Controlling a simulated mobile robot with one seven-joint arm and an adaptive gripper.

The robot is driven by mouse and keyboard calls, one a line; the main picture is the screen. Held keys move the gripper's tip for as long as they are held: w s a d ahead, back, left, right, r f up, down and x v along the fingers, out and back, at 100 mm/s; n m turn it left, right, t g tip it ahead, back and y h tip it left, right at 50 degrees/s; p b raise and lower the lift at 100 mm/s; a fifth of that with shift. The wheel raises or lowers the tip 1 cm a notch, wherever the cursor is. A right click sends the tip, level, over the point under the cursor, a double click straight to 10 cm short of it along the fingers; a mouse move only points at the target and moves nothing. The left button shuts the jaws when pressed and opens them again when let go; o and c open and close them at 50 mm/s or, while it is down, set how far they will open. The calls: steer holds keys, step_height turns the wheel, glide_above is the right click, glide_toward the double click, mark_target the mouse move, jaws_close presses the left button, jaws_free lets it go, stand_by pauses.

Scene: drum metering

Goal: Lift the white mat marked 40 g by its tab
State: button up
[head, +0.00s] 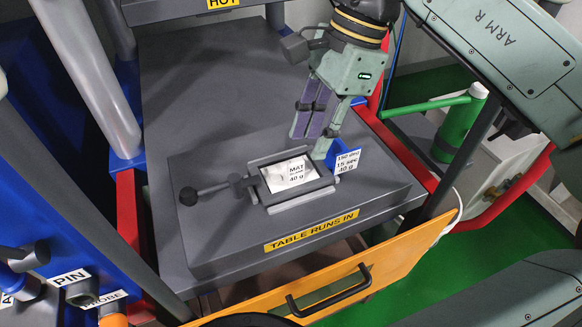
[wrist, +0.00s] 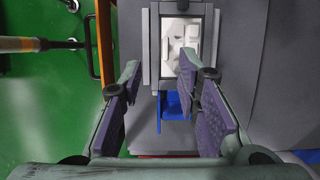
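The white mat (head: 290,174), labelled "MAT" and "40 g", lies flat in a grey rectangular frame (head: 310,197) on the grey table. It also shows in the wrist view (wrist: 187,45), near the top, with an uneven pale surface. My gripper (head: 309,143) is just above the frame's far right corner. In the wrist view my gripper (wrist: 160,70) has its two fingers well apart, with nothing held. A blue piece (wrist: 174,104) shows between the fingers, below the mat. I cannot tell whether it is the mat's tab or the blue support beside the frame.
A card (head: 347,161) reading "15 sec" and "40 g" stands right of the frame. A rod with a black knob (head: 188,196) juts left from the frame. The table (head: 190,237) is bare around these. An orange drawer front (head: 340,275) is below.

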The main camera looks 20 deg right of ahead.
mark_target(297, 162)
steer(key=shift+w+a+p+x, duration=0.1)
steer(key=shift+p+x, duration=0.2)
steer(key=shift+x, duration=0.6)
steer(key=shift+w+a+p+x, duration=0.15)
steer(key=shift+p+x, duration=0.15)
steer(key=shift+x, duration=0.65)
steer(key=shift+w+a+p+x, duration=0.1)
steer(key=shift+p+x, duration=0.2)
steer(key=shift+x, duration=0.6)
steer(key=shift+r, duration=0.1)
steer(key=shift+c, duration=0.4)
jaws_close()
